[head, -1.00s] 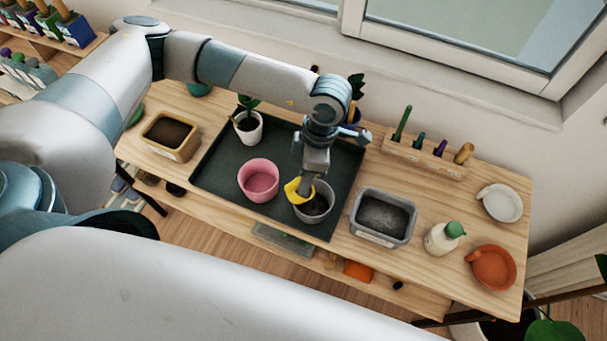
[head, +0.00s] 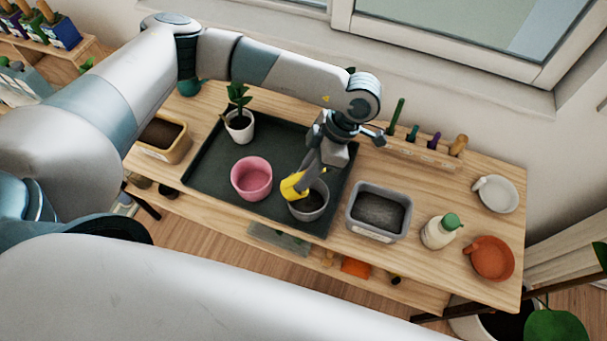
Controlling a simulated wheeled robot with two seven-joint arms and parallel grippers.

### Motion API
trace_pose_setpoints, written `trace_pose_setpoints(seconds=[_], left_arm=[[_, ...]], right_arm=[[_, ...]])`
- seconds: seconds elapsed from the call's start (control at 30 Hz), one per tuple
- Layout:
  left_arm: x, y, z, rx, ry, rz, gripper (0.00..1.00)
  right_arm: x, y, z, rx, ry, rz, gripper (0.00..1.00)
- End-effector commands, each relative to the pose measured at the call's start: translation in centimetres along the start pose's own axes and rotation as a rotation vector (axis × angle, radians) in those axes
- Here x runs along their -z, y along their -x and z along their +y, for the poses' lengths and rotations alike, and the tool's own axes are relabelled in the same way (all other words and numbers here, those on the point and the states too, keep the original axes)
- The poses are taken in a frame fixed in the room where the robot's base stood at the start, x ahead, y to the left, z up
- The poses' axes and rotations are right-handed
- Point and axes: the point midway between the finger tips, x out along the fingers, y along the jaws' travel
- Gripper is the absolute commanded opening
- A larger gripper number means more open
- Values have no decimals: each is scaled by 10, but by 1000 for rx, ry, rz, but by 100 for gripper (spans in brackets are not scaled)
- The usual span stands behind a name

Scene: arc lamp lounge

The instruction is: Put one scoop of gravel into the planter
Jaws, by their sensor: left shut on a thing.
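My left gripper (head: 311,172) is shut on a yellow scoop (head: 293,187), with the arm reaching over the tray from the left. The scoop is tilted at the upper left rim of a grey pot (head: 309,212). Dark material shows inside this pot; I cannot tell whether it is soil or gravel. A pink pot (head: 251,179) stands just left of it, and its inside looks empty. A grey bin (head: 373,231) of grey gravel (head: 378,209) stands right of the tray. What the scoop holds is hidden. My right gripper is out of view.
The dark tray (head: 210,172) also bears a white pot (head: 239,129) with a plant. A tan bin (head: 170,152) of soil is at the left. A tool rack (head: 430,154), a green-capped bottle (head: 440,232), an orange dish (head: 489,259) and a white dish (head: 496,194) are at the right.

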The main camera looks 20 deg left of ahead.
Motion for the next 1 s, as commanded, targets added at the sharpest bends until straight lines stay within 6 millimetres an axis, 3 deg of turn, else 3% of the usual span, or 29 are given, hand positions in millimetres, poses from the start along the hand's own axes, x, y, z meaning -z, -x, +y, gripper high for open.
trace_pose_setpoints(seconds=[1.0], left_arm=[[-16,-2,3,33,22,204,0]], right_arm=[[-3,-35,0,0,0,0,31]])
